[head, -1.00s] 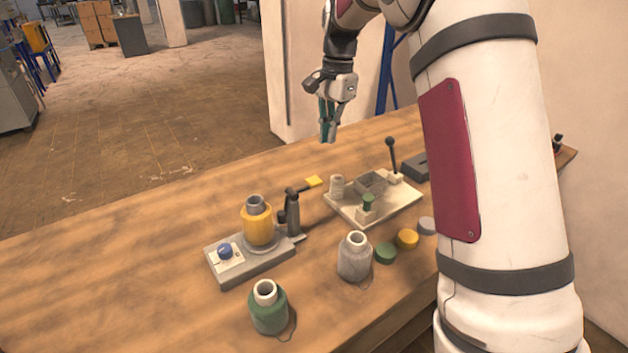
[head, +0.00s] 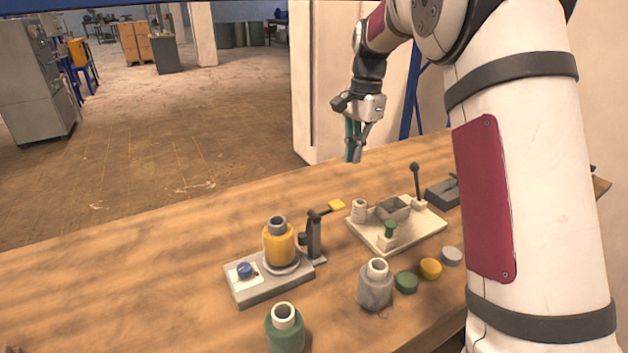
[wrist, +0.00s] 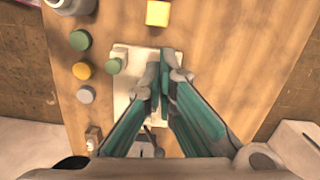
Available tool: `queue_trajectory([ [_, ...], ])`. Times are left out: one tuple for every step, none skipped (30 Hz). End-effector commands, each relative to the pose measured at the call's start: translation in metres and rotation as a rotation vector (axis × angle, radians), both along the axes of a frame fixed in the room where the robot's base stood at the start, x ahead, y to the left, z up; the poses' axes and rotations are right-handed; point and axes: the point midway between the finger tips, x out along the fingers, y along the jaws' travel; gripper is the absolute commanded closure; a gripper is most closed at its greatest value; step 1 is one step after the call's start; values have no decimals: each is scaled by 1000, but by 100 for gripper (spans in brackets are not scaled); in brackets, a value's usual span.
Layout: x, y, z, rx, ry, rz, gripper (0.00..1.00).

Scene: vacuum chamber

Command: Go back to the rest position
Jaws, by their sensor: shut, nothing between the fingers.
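My gripper (head: 354,152) hangs in the air above the far part of the wooden table (head: 170,240), fingers pointing down. It is shut with nothing between the fingers. In the wrist view my gripper (wrist: 160,82) shows its teal fingers together, over the cream board (wrist: 122,105) and hiding part of it. The cream board also shows in the head view (head: 428,221), with a black-knobbed lever (head: 416,182), a grey tray, a pale spool and a green knob on it.
A yellow bottle (head: 278,243) stands on a grey base (head: 262,287) beside a clamp with a yellow tab (head: 337,205). Grey (head: 375,290) and green (head: 285,332) bottles stand nearer. Green (head: 406,282), yellow (head: 431,268) and grey (head: 452,256) lids lie right. The table's left part is clear.

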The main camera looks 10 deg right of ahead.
Motion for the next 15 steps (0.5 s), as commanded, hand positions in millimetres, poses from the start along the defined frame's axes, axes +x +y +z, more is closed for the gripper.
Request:
queue_trajectory([
  [0,0,1,0,-1,1,100],
  [-1,0,2,0,-3,4,100],
  [-3,1,4,-1,-7,11,100],
  [-6,2,7,-1,-12,21,100],
  [-10,3,11,-1,-19,33,100],
  [-16,5,18,-2,-30,55,100],
  [-23,7,24,-4,-40,75,100],
  [-30,9,30,-5,-50,98,100],
  [-41,12,38,-9,-66,134,100],
  [-50,14,45,-12,-80,163,100],
  [-59,17,51,-15,-94,193,100],
  [-72,20,59,-20,-112,234,100],
  [-82,22,64,-24,-125,265,100],
  [-92,25,69,-29,-138,296,100],
  [-106,28,74,-36,-154,338,100],
])
